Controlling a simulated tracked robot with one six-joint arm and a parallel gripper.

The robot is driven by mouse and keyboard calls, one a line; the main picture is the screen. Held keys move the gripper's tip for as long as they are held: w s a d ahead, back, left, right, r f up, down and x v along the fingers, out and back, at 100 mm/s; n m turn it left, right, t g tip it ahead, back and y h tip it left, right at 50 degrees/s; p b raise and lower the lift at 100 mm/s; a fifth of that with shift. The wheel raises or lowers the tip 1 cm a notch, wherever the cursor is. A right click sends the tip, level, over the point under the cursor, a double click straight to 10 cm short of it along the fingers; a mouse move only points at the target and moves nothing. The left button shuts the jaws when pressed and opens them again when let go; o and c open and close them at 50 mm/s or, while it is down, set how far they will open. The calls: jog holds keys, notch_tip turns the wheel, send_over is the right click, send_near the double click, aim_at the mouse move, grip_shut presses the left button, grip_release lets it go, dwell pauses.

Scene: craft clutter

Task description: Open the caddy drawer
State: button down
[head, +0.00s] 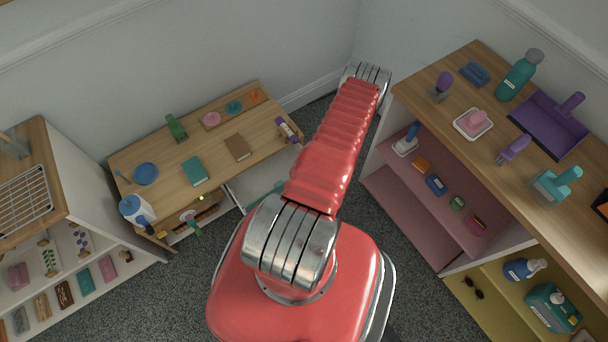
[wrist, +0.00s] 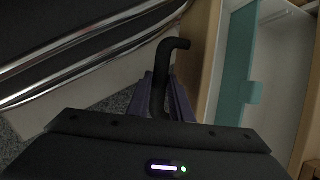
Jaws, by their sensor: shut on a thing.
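In the wrist view my gripper (wrist: 164,108) is shut on a black bent handle (wrist: 163,62). The handle rises between the two fingers and turns right at its top, towards a pale wooden edge (wrist: 202,45). Right of that edge is a white-walled compartment with a teal strip (wrist: 237,65) inside; I cannot tell how far the drawer stands open. In the head view my red arm hides the gripper and the handle.
The wooden desk (head: 150,166) holds books, a blue plate and small things. A shelf unit (head: 436,104) with cleaning tools stands right, another (head: 62,175) with a wire rack left. Grey floor (head: 395,215) lies between. Dark, chrome-edged bodywork of mine is close left in the wrist view.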

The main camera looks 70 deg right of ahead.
jog(key=shift+d, duration=0.35)
jog(key=c, duration=2)
grip_release()
jog(key=o, duration=0.4)
jog(key=shift+a, duration=0.2)
jog(key=shift+v, duration=6.85)
